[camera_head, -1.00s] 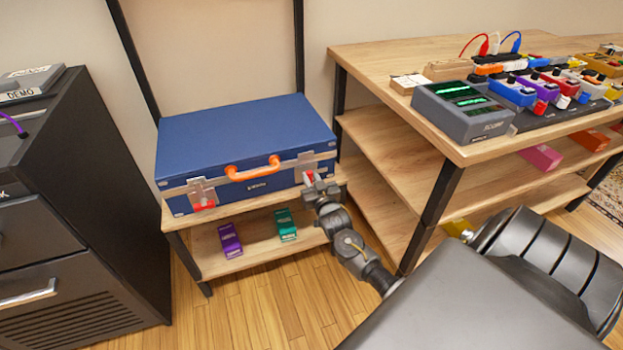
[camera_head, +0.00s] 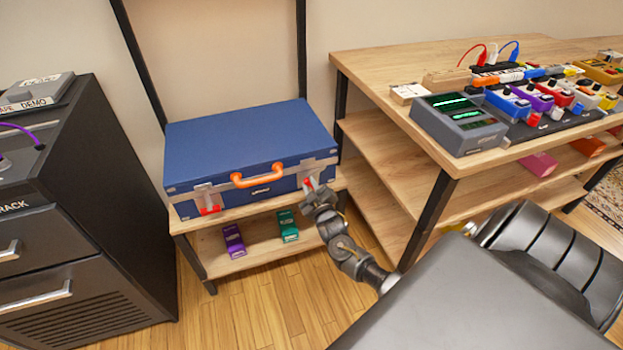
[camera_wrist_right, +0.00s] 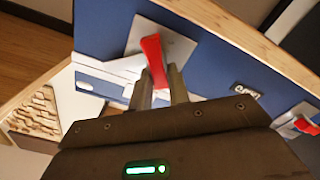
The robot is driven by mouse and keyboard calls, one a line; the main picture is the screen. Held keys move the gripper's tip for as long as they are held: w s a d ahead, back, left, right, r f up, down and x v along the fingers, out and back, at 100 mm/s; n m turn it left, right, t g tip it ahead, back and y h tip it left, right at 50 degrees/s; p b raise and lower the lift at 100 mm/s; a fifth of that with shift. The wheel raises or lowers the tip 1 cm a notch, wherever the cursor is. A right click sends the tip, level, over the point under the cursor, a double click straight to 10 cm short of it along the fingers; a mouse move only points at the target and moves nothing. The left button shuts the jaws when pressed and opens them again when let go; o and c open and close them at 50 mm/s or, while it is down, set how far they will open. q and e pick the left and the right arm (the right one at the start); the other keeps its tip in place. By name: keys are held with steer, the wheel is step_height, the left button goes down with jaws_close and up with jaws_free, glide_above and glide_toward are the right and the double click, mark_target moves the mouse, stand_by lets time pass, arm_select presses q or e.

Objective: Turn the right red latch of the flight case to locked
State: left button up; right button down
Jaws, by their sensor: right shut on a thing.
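The blue flight case (camera_head: 250,140) lies closed on the low wooden shelf, with an orange handle (camera_head: 257,176) on its front. My right gripper (camera_head: 311,187) is at the front right of the case, shut on the right red latch (camera_wrist_right: 153,58). In the right wrist view the fingers (camera_wrist_right: 160,85) close around the lower end of the latch, on its silver plate (camera_wrist_right: 178,50). In the head view the gripper mostly hides this latch. The left red latch (camera_head: 210,209) is free; it also shows in the wrist view (camera_wrist_right: 306,126). My left gripper is not in view.
A purple pedal (camera_head: 233,241) and a teal pedal (camera_head: 287,226) stand on the shelf below. A black rack (camera_head: 85,210) stands at the left. A wooden bench (camera_head: 380,65) with several devices stands at the right, its black leg close to my right arm.

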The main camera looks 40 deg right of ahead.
steer(key=n+p, duration=0.1)
steer(key=n, duration=0.2)
steer(key=shift+a+f+n+p, duration=0.1)
steer(key=shift+n+p, duration=0.25)
steer(key=shift+n, duration=0.05)
steer(key=shift+f+n+p, duration=0.1)
steer(key=shift+n+p, duration=0.25)
steer(key=shift+n, duration=0.65)
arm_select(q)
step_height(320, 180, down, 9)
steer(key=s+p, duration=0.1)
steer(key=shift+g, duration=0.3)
arm_select(e)
steer(key=shift+f+n, duration=0.25)
steer(key=shift+n, duration=0.95)
steer(key=shift+f+n, duration=0.2)
steer(key=shift+n, duration=1)
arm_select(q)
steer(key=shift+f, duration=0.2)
arm_select(e)
steer(key=c, duration=1.3)
jaws_free()
steer(key=shift+w+a, duration=0.1)
steer(key=shift+a, duration=0.05)
arm_select(q)
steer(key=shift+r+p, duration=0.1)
steer(key=shift+p, duration=0.2)
